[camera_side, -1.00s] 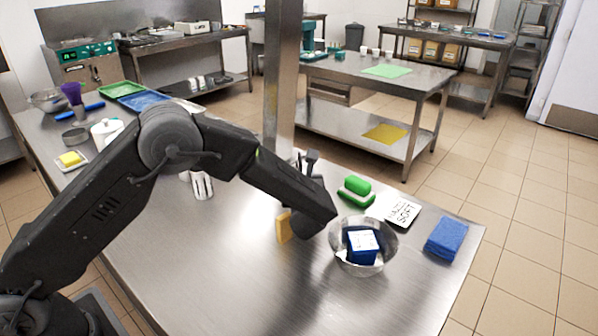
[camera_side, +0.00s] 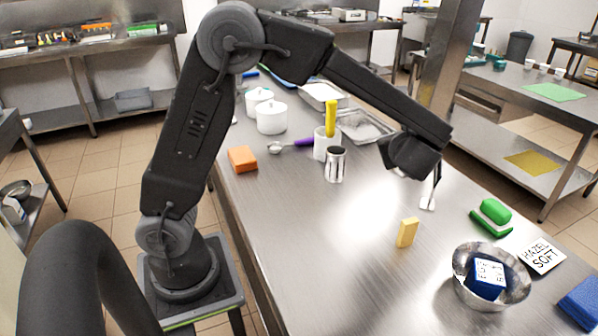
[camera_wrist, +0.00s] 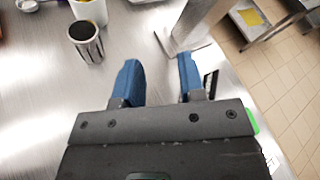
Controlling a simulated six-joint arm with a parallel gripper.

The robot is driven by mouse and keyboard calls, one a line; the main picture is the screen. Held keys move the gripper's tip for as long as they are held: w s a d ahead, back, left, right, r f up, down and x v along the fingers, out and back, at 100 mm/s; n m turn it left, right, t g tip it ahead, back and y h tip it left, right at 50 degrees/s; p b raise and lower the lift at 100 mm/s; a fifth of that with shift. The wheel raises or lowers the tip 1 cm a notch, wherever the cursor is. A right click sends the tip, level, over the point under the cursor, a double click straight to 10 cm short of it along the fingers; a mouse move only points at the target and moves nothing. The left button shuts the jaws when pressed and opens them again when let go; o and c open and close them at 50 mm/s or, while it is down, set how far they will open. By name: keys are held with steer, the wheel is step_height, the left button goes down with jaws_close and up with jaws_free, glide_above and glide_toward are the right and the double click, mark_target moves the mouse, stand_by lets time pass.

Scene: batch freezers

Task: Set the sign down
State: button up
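The sign, a white card reading "HAZEL SOFT" (camera_side: 542,256), lies flat on the steel table at the right of the side view, between the green brush and the blue sponge. My gripper (camera_side: 412,158) is above the table, up and left of the sign and apart from it. In the wrist view its two blue fingers (camera_wrist: 158,64) are spread, with only bare steel and the post's foot seen between them. A small black-and-white piece shows beside the right finger; I cannot tell what it is.
A metal bowl (camera_side: 463,289) holds a blue block (camera_side: 486,290) with a white label. A green brush (camera_side: 491,217), yellow block (camera_side: 407,232), blue sponge (camera_side: 583,303) and metal tumbler (camera_side: 335,165) stand around. A steel post (camera_side: 449,50) rises behind my gripper.

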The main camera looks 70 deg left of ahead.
steer(key=s+r+n+g+h, duration=0.2)
steer(key=s+n+g+h, duration=0.3)
steer(key=s+n, duration=0.9)
steer(key=s+d+n+t+h, duration=0.1)
steer(key=s+d+n+h, duration=0.1)
steer(key=s, duration=0.4)
steer(key=s+d+n+t+h, duration=0.1)
steer(key=s+d+n+h, duration=0.2)
steer(key=s+h, duration=0.2)
steer(key=shift+s+d+r+n+t, duration=0.2)
steer(key=shift+s+d+n+t, duration=0.15)
steer(key=shift+s, duration=0.55)
